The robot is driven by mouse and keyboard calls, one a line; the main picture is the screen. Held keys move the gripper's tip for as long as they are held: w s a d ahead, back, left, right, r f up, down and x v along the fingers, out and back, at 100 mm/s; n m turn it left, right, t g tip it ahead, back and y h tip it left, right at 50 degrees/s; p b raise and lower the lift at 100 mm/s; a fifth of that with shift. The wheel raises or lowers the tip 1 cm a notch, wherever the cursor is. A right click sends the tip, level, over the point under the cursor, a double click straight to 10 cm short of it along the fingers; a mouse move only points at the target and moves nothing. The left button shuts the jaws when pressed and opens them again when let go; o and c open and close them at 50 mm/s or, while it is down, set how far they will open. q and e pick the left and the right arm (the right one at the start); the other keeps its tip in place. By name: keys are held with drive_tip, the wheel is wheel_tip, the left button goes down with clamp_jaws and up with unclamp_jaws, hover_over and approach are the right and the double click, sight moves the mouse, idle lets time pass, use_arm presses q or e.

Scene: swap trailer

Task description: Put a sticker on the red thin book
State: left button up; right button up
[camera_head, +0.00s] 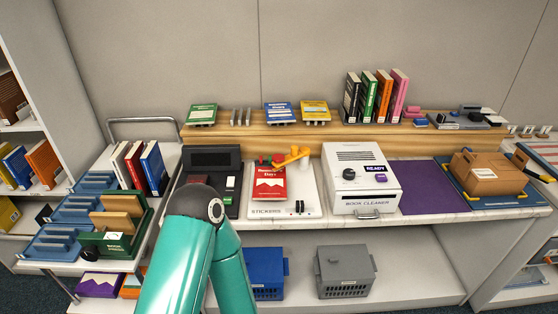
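A red book (268,187) with a white mountain shape on its cover lies flat on the white sticker machine (262,210), which is marked STICKERS. An orange-yellow lever (295,157) with a red part beside it reaches over the book's top edge. I cannot tell whether the lever touches the book, or whether the book bears a sticker. One of my teal arms is in the lower middle, its elbow bent up in front of the counter.
A dark terminal (211,170) stands left of the sticker machine, a white book cleaner (360,180) right of it. A purple mat (428,187) is bare. A box (487,173) sits further right. A cart of books (97,258) is at the left. Grey and blue crates sit below.

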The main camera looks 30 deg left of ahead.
use_arm(q)
clamp_jaws()
idle(1.0)
